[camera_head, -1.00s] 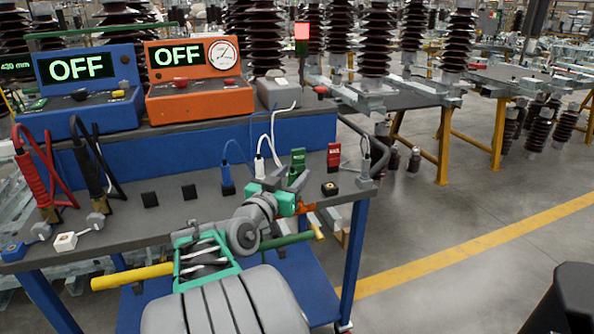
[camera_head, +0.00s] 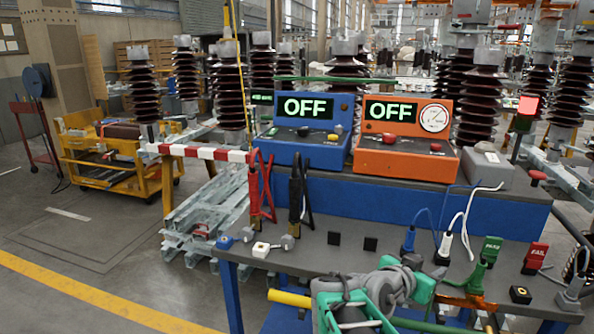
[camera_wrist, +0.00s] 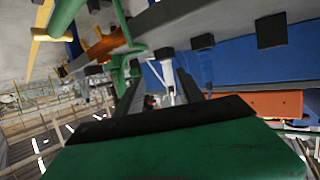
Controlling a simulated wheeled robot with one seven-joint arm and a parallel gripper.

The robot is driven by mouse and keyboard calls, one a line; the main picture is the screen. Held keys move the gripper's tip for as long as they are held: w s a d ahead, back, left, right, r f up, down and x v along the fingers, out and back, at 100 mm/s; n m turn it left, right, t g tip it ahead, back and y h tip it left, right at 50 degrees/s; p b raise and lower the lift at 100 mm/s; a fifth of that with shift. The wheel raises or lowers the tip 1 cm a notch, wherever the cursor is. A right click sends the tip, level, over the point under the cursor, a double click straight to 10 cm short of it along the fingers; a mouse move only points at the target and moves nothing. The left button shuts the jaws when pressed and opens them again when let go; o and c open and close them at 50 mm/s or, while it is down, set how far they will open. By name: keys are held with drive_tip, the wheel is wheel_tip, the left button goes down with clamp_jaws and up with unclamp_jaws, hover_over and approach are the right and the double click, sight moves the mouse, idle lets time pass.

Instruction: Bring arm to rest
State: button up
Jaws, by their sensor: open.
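My gripper (camera_head: 437,273) is at the end of my grey and green arm, low in the head view, over or in front of the bench's front edge. In the wrist view, its two dark fingers (camera_wrist: 160,92) stand apart with nothing held between them. The grey bench (camera_head: 330,262) stretches behind the arm. The exact gap between fingers and bench cannot be told.
A blue unit (camera_head: 312,152) and an orange unit (camera_head: 405,160), both reading OFF, stand on the raised shelf. Red probe (camera_head: 254,192) and black probe (camera_head: 294,200) stand at the bench's left. A yellow cart (camera_head: 110,165) is far left.

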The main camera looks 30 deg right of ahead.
drive_tip(key=w+a+r+n+t+y+p, duration=0.1)
drive_tip(key=w+a+r+n+y+p, duration=0.2)
drive_tip(key=a, duration=0.4)
drive_tip(key=w+a+r+n+t+y+p, duration=0.1)
drive_tip(key=w+a+n+t+y+p, duration=0.15)
drive_tip(key=w+a+p, duration=0.35)
drive_tip(key=s+a+r+n+g+y+p, duration=0.1)
drive_tip(key=s+a+r+n+y+p, duration=0.1)
drive_tip(key=a, duration=0.6)
drive_tip(key=s+a+r+n+g+y+p, duration=0.1)
drive_tip(key=s+a+n+y+p, duration=0.1)
drive_tip(key=a, duration=0.7)
drive_tip(key=s+a+r+n+g+y+p, duration=0.1)
drive_tip(key=s+a+r+n+y+p, duration=0.1)
drive_tip(key=a+n+y+p, duration=0.2)
drive_tip(key=a+n, duration=0.2)
drive_tip(key=a, duration=0.2)
drive_tip(key=shift+a+r, duration=0.35)
drive_tip(key=shift+y, duration=0.25)
drive_tip(key=shift+c, duration=0.4)
